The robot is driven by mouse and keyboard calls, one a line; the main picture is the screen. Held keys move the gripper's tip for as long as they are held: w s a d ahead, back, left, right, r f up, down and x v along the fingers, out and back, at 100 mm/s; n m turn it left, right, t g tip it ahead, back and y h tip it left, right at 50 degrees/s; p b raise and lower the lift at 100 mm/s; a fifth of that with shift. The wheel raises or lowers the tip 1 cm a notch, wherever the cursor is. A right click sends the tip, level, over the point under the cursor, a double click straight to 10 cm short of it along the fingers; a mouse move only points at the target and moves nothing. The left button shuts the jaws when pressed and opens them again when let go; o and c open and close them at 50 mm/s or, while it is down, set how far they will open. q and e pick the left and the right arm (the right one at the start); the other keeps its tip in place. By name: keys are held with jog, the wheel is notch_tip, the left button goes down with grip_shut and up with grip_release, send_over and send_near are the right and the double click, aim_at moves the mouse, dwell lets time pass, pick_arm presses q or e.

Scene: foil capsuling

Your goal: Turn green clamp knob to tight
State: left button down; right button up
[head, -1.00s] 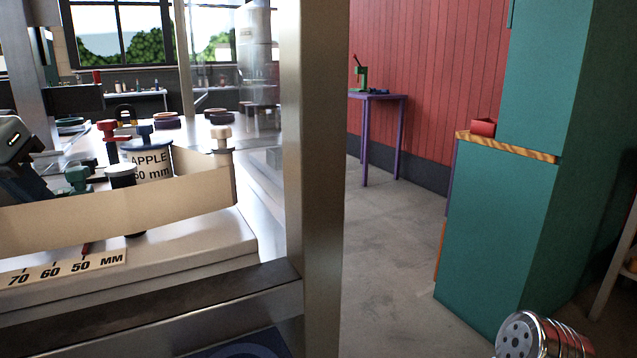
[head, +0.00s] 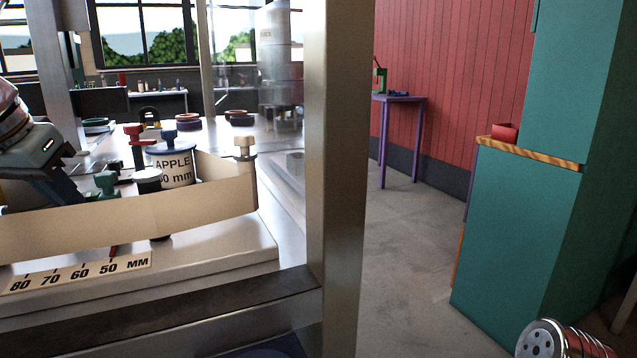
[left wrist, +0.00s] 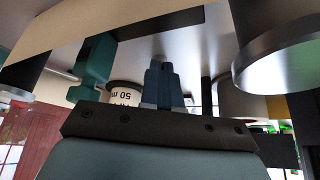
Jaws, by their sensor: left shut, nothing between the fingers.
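The green clamp knob (head: 106,182) stands at the left in the head view, behind a cream strip (head: 130,218). It also shows in the left wrist view (left wrist: 96,62), left of my fingers. My left gripper (head: 84,189) comes in from the left, close to the knob. In the left wrist view its fingers (left wrist: 164,86) are shut with nothing between them, and a gap shows between them and the knob in the picture. The strip hides the knob's lower part. Whether the fingers touch the knob is unclear in the head view.
A red knob (head: 134,130), a blue knob (head: 169,136), a cream knob (head: 244,144) and a white APPLE can (head: 176,168) stand close by. A millimetre scale (head: 90,268) runs along the front. A metal post (head: 340,180) rises right of the bench.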

dwell(0.4)
pick_arm(q)
jog(key=shift+s, duration=0.2)
jog(key=shift+s+a+r, duration=0.1)
notch_tip(320, 180, up, 2)
jog(key=shift+r+p, duration=0.1)
jog(key=shift+p, duration=1.05)
jog(key=shift+r, duration=0.3)
notch_tip(320, 180, up, 3)
